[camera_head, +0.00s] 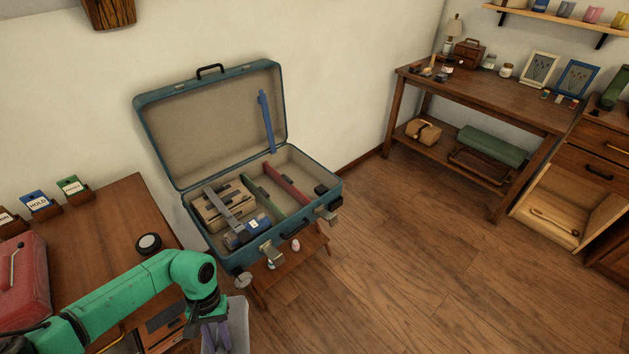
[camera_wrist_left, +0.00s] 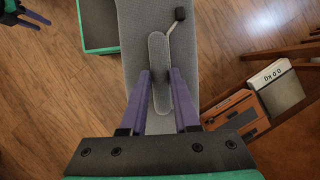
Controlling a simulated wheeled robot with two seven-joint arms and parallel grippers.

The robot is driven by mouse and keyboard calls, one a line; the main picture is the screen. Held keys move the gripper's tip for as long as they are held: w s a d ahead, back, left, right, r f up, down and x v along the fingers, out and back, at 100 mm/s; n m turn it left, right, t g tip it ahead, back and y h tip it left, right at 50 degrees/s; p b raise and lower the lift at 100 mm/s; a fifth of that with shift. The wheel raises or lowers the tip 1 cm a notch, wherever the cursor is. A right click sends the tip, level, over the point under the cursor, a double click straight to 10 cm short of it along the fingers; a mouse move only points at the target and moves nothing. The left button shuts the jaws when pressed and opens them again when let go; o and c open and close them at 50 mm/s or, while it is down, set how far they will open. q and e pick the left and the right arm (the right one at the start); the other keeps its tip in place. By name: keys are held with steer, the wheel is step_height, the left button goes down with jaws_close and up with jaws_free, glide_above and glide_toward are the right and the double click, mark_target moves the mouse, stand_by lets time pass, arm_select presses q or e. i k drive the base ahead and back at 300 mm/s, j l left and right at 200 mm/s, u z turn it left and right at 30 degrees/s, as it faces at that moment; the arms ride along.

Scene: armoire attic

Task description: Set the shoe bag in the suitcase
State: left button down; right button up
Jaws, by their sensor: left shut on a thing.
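The open teal suitcase (camera_head: 322,180) stands on a low wooden stand, its lid leaning back against the wall. Green (camera_head: 264,195) and red (camera_head: 286,183) dividers split its inside. My left gripper (camera_head: 217,338) is at the bottom of the head view, in front of and below the suitcase. It is shut on the grey shoe bag (camera_head: 238,318), held outside the suitcase. In the left wrist view, the fingers (camera_wrist_left: 160,78) close around a raised oval grip on the bag (camera_wrist_left: 135,25), beside a cord with a black toggle. Part of my right gripper (camera_wrist_left: 22,14) shows at the corner; its jaws are unclear.
A tan bundle (camera_head: 214,212) and a blue item (camera_head: 240,240) lie in the suitcase's left part; the middle and right sections look mostly clear. Latches (camera_head: 271,252) project from its front. A wooden desk (camera_head: 110,215) stands left. Floor to the right is free.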

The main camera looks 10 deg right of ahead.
mark_target(301, 183)
steer(key=i+l+z, duration=0.15)
steer(key=z, duration=0.25)
steer(key=i+l+z, duration=0.2)
steer(key=z, duration=0.25)
steer(key=i+l+z, duration=0.25)
steer(key=z, duration=0.15)
steer(key=i+l+z, duration=0.1)
steer(key=z, duration=0.3)
steer(key=i+l+u, duration=0.1)
steer(key=i+u, duration=0.15)
steer(key=i, duration=0.25)
steer(key=i+l+u, duration=0.2)
steer(key=i, duration=0.35)
steer(key=i+l+u, duration=0.1)
steer(key=u, duration=0.3)
steer(key=i+l+u, duration=0.2)
steer(key=u, duration=0.2)
steer(key=i+l+u, duration=0.35)
steer(key=l+u, duration=0.2)
steer(key=u, duration=0.2)
